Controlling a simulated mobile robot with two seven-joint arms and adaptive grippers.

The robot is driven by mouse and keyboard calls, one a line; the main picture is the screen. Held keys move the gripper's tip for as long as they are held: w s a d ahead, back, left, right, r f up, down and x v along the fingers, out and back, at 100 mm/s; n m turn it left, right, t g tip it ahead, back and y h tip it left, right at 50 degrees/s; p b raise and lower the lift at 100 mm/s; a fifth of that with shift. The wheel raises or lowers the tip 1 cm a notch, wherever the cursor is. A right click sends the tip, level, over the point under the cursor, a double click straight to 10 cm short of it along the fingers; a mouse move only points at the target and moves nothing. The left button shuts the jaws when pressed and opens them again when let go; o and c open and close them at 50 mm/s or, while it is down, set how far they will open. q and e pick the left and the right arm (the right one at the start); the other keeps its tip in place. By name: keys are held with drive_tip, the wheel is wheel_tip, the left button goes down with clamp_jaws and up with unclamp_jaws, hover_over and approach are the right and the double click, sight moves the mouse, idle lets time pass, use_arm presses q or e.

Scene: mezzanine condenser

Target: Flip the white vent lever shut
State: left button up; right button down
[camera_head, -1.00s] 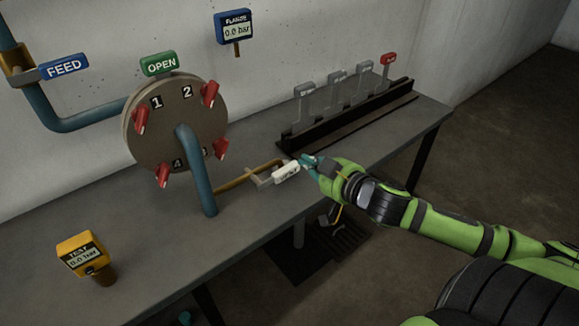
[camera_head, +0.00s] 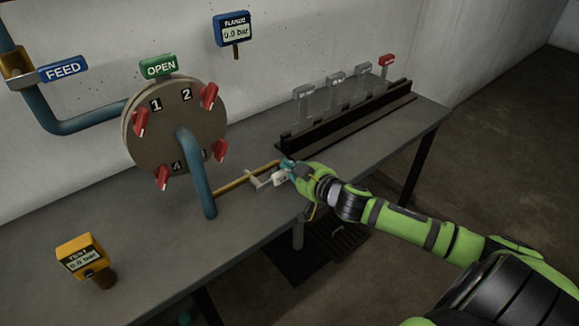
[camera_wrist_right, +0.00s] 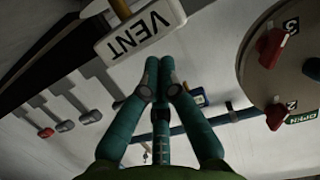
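The white vent lever shows in the head view as a white tag (camera_head: 281,178) on a pale arm at the end of a brass pipe, by the bench's front edge. In the wrist view its VENT plate (camera_wrist_right: 141,32) is large and reads upside down, just beyond my fingertips. My right gripper (camera_head: 287,166) is at the tag's right end and hides part of it. In the wrist view my right gripper's fingers (camera_wrist_right: 162,72) are together with nothing seen between them; I cannot tell if they touch the plate. Only a teal bit at the bottom edge (camera_head: 185,319) may be my left gripper.
A round plate (camera_head: 178,115) with several red handles and a blue pipe (camera_head: 196,170) stands left of the lever. A dark rack (camera_head: 345,122) with grey levers and one red-tagged lever is behind right. A yellow test gauge (camera_head: 82,256) stands front left. The bench front is clear.

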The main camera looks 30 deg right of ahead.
drive_tip(key=shift+f, duration=0.1)
drive_tip(key=shift+d+f+m, duration=0.15)
drive_tip(key=shift+f+m, duration=0.25)
drive_tip(key=shift+f, duration=0.4)
drive_tip(key=shift+r+p, duration=0.45)
drive_tip(key=shift+p, duration=0.1)
drive_tip(key=s+r+p, duration=0.2)
drive_tip(key=s+r, duration=0.4)
drive_tip(key=s, duration=0.3)
drive_tip(key=shift+s+d+p, duration=0.35)
drive_tip(key=shift+d, duration=0.05)
